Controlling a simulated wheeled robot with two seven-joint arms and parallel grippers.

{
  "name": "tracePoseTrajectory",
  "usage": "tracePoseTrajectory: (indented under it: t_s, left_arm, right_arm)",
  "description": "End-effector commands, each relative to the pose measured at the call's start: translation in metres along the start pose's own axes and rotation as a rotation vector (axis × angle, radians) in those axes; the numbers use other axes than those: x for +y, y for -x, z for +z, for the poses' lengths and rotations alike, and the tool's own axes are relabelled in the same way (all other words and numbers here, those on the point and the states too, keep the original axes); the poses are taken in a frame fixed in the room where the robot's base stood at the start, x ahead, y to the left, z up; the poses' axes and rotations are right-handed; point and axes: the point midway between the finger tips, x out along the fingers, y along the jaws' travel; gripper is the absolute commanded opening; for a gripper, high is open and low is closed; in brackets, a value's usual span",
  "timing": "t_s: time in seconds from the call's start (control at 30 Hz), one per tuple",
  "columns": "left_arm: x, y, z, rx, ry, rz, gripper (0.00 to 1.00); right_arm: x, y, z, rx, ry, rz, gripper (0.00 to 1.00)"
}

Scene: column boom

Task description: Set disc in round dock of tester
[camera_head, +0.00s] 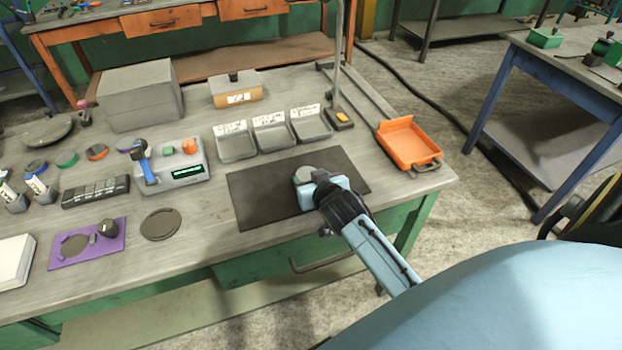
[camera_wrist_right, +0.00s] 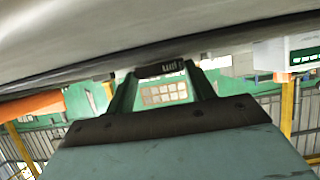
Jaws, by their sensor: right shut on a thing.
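My right gripper (camera_head: 311,183) is over the black mat near the front of the bench, shut on a small grey-green disc (camera_head: 304,173). The disc's round top shows just beyond the fingertips; its underside and the fingers' grip are hidden. I cannot tell whether it touches the mat. The tester (camera_head: 184,169), a grey box with a green display, a blue lever and an orange knob, stands to the left, apart from the gripper. Its round dock cannot be made out clearly. In the right wrist view the gripper body fills the lower middle. My left gripper is not in view.
The black mat (camera_head: 258,205) lies under the gripper. Three grey bins (camera_head: 237,148) with labels stand behind it, beside a lamp post (camera_head: 338,70). An orange tray (camera_head: 408,145) is at the right edge. A dark round plate (camera_head: 160,224) and a purple board (camera_head: 112,232) lie front left.

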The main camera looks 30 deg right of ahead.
Motion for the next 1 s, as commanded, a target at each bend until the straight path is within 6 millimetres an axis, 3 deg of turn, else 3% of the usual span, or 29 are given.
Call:
tracePoseTrajectory:
  t_s: [0.1,0.13,0.3,0.67,0.77,1.0]
  left_arm:
    - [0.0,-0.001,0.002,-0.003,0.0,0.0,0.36]
    - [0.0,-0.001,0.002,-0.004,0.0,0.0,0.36]
    - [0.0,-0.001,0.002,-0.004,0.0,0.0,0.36]
    - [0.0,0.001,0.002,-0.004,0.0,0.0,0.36]
    - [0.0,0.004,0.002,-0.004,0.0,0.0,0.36]
    - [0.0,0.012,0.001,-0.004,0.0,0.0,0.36]
  right_arm:
    - [0.0,-0.001,0.001,0.004,0.0,-0.001,0.2]
    - [0.0,-0.002,0.003,0.0,0.0,0.0,0.55]
    - [0.0,-0.001,0.002,0.0,0.0,0.0,0.76]
    - [0.0,0.003,-0.001,0.0,0.0,0.0,0.76]
    - [0.0,0.015,0.0,-0.001,-0.001,-0.001,0.76]
    - [0.0,0.064,-0.001,-0.001,-0.001,-0.001,0.76]
